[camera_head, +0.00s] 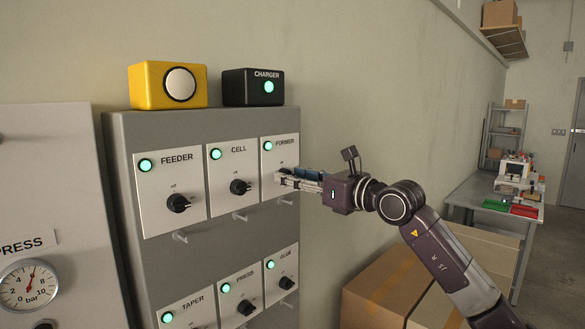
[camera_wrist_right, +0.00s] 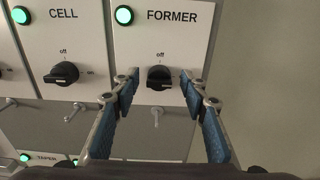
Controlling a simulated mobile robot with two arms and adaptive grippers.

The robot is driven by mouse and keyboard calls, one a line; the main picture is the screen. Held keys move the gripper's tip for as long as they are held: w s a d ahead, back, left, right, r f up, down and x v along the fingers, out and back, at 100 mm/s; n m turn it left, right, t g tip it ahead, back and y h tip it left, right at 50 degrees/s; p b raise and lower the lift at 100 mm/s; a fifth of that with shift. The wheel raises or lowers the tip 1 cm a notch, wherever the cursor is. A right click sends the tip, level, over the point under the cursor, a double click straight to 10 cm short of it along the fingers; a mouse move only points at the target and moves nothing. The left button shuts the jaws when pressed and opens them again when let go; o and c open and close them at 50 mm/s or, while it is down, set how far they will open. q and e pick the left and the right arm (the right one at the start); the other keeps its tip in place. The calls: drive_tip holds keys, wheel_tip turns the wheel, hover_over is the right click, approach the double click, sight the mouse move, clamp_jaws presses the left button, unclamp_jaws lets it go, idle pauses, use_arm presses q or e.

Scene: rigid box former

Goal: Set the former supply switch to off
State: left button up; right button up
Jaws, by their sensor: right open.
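The FORMER supply switch is a black rotary knob (camera_wrist_right: 159,77) on a white plate (camera_wrist_right: 190,45), under an "off" mark. Its green lamp (camera_head: 267,146) is lit. In the head view my right gripper hides most of the knob. I cannot tell for sure which way its pointer is turned. My right gripper (camera_head: 281,178) is in front of the FORMER plate, coming from the right. In the wrist view its blue-padded fingers (camera_wrist_right: 159,88) are open, one on each side of the knob, with gaps visible between. My left gripper is not in view.
CELL (camera_head: 240,187) and FEEDER (camera_head: 178,203) switches stand to the left, with TAPER, PRESS and GLUE below, lamps lit green. Small pegs stick out under the upper plates. A yellow box with a round button (camera_head: 180,84) and a black CHARGER box (camera_head: 253,87) sit on top. Cartons (camera_head: 385,285) stand below my arm.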

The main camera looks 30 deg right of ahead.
drive_tip(key=shift+w, duration=0.2)
drive_tip(key=shift+a, duration=0.1)
clamp_jaws()
drive_tip(key=shift+a+f+n+b, duration=0.15)
drive_tip(key=shift+n+b, duration=1.65)
drive_tip(key=shift+n, duration=2.65)
drive_tip(key=shift+f+n+b, duration=0.1)
drive_tip(key=shift+n+b, duration=1.7)
drive_tip(key=shift+n, duration=2.65)
